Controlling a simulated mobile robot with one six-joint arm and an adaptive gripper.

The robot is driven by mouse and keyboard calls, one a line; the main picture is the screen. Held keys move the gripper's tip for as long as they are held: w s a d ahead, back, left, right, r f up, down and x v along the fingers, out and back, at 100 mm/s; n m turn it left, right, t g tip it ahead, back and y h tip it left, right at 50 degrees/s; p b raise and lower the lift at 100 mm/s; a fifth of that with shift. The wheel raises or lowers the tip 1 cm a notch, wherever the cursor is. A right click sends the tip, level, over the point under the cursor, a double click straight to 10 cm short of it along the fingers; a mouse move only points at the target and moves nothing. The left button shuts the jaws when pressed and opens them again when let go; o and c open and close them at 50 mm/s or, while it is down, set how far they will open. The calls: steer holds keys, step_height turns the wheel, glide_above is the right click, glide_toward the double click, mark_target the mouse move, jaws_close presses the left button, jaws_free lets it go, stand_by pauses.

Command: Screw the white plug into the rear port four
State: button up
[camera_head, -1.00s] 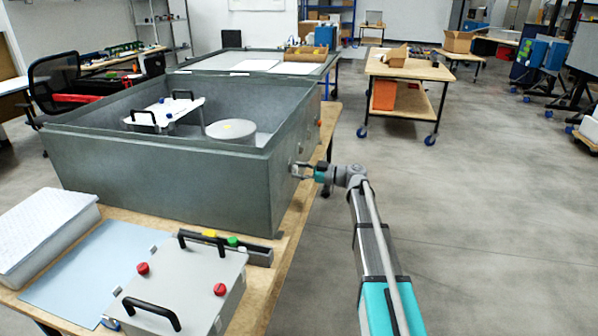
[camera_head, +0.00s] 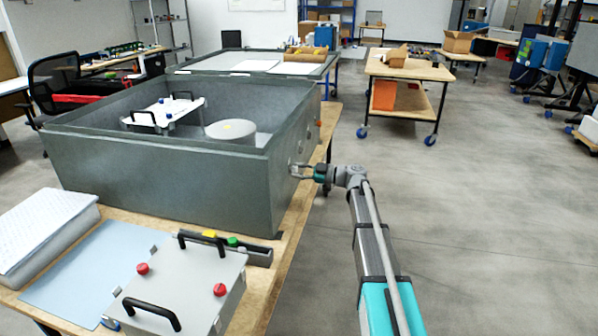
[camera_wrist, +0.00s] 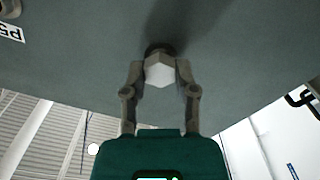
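The white plug (camera_wrist: 159,72) has a hexagonal head and sits at a dark round port (camera_wrist: 157,49) in the grey wall of the analyser box. My gripper (camera_wrist: 160,68) has its two fingers on either side of the plug's head, seemingly touching it. How deep the plug sits in the port cannot be seen. In the head view my gripper (camera_head: 300,171) is at the right outer wall of the grey box (camera_head: 160,185), and the plug is too small to make out there. A label reading P5 (camera_wrist: 10,30) is on the wall at the left in the wrist view.
The box stands on a wooden table (camera_head: 262,282) with a grey handled panel (camera_head: 185,285) in front. The floor right of my arm is clear.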

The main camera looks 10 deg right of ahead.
jaws_close()
steer(key=shift+t, duration=0.3)
steer(key=shift+m, duration=0.3)
steer(key=shift+w+m, duration=0.1)
steer(key=shift+m, duration=4.2)
steer(key=m, duration=0.6)
steer(key=shift+r, duration=0.1)
